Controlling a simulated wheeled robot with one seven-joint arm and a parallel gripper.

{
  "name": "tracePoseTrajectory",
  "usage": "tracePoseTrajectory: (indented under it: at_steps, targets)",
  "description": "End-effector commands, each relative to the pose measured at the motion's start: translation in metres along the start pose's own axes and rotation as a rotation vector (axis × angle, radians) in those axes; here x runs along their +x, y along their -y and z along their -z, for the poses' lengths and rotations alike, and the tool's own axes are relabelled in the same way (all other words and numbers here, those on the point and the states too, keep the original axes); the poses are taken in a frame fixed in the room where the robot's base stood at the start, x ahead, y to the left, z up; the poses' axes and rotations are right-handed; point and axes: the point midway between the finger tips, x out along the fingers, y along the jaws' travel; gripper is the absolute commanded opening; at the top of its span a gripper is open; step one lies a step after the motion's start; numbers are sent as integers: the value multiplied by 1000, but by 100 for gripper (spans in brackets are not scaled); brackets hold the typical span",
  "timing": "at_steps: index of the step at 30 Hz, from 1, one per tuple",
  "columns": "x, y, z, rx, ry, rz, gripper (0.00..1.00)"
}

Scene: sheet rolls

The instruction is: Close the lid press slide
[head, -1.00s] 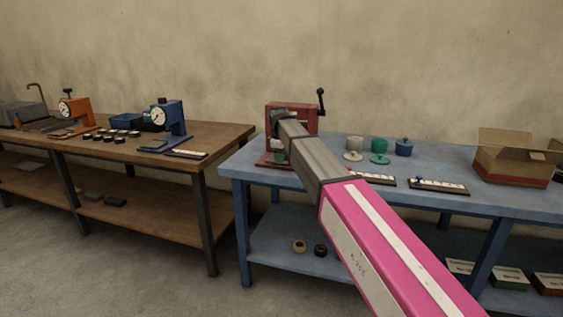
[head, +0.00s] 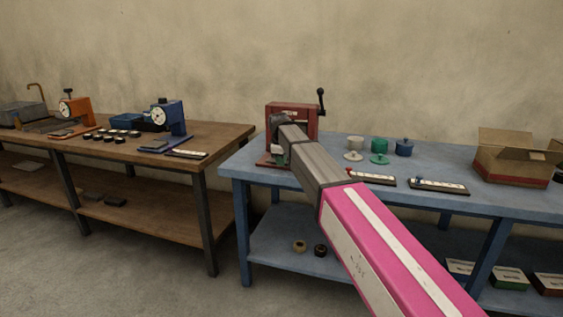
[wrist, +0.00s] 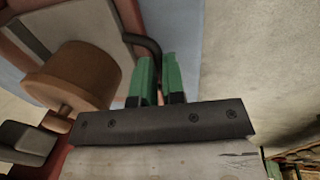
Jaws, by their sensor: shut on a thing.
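The lid press (head: 306,110) is a red frame with a black crank lever on its right side, at the left end of the blue bench. My arm reaches in front of it and covers much of its middle and base. In the wrist view, my gripper (wrist: 160,82) has its two green fingers closed around a thin black curved bar (wrist: 144,42), which looks like the slide's handle. A brown cylinder (wrist: 78,72) on a short rod lies left of the fingers, over a pale grey plate. How far the slide is in cannot be told.
Several round pots with lids (head: 379,146) and two dark strips with pale labels (head: 438,185) lie right of the press. A cardboard box (head: 514,160) stands at the right. A wooden bench (head: 218,135) with gauges stands at the left.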

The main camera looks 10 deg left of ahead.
Motion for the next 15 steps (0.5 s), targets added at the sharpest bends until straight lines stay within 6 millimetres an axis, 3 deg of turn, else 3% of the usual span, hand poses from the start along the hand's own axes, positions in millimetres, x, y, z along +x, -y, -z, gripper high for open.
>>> tracePoseTrajectory:
  at_steps: [5,15]
  targets:
    - [6,-22,-2,2,10,3,0]
    - [24,-104,-3,3,14,5,0]
